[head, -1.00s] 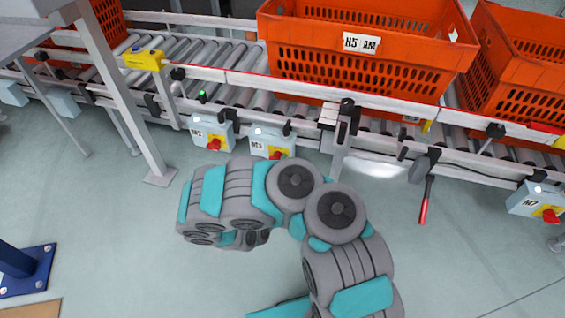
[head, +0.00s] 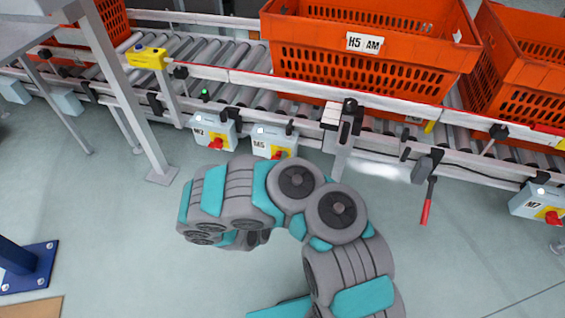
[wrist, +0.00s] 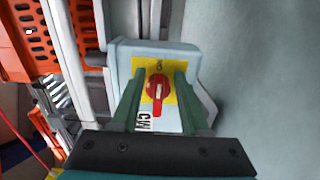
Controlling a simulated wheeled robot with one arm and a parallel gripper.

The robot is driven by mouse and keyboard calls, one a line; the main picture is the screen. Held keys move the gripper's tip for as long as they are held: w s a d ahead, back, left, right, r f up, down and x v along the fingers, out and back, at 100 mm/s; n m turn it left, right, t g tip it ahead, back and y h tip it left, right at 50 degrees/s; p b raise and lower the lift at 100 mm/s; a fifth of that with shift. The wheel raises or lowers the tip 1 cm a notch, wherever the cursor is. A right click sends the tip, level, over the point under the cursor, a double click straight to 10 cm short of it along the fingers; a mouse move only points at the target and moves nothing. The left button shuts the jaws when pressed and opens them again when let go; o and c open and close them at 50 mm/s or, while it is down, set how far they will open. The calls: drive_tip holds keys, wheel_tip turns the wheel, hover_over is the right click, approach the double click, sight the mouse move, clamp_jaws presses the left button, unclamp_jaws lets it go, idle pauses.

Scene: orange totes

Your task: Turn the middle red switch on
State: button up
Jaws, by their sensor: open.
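In the head view, three grey-blue switch boxes hang along the conveyor's front, each with a red knob on a yellow plate. The middle box (head: 265,138) has its red switch (head: 279,154) just above my arm. The left box (head: 207,131), labelled M2, and the right box (head: 535,201), labelled M7, flank it. In the wrist view, a red switch (wrist: 158,88) sits on a yellow plate, its white-marked handle upright in the picture. My gripper (wrist: 160,78) is open, with one green finger on each side of this switch. Contact cannot be told. The box's label is partly hidden.
Orange totes (head: 365,75) stand on the roller conveyor (head: 215,62). A yellow box (head: 147,58) sits on its rail. A red-handled lever (head: 426,208) hangs at the right. A grey post (head: 122,90) stands at the left. The floor in front is mostly clear.

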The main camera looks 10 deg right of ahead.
drive_tip(key=v, duration=0.7)
drive_tip(key=shift+s+a, duration=0.25)
idle(0.6)
